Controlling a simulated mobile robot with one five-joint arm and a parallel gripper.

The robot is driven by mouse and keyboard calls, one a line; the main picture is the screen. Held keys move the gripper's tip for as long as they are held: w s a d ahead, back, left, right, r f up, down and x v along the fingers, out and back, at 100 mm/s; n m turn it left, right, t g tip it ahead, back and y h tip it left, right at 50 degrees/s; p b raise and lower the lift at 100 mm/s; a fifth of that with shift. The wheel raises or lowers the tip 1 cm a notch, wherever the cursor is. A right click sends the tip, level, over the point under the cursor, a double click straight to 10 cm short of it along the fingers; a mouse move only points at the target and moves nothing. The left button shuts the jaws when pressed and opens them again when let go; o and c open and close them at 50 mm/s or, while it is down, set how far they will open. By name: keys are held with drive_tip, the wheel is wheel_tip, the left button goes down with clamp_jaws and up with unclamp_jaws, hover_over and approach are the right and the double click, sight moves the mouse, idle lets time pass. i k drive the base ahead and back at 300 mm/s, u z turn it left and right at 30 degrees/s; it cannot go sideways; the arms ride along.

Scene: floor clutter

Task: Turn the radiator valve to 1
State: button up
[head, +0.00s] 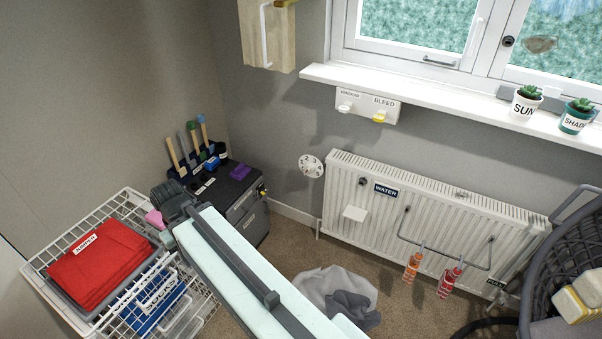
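The radiator valve looks to be the round white dial (311,166) with dark marks around its face, at the upper left end of the white radiator (430,205). Its setting is too small to read. My arm reaches from the bottom middle up to the left, and my gripper (168,204) is over the right edge of the wire basket, well to the left of the dial and apart from it. The fingers are dark and too unclear to tell open from shut. A small pink thing (154,219) shows beside the gripper; I cannot tell if they touch.
The wire basket (38,262) holds red cloth (98,262). A dark cabinet (245,215) with tools stands at the wall. Grey and white cloth (338,290) lies on the carpet below the dial. A grey basket (560,250) stands right.

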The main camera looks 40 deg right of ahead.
sight(310, 167)
drive_tip(key=u, duration=0.05)
drive_tip(key=i, duration=1)
drive_tip(key=z, duration=0.05)
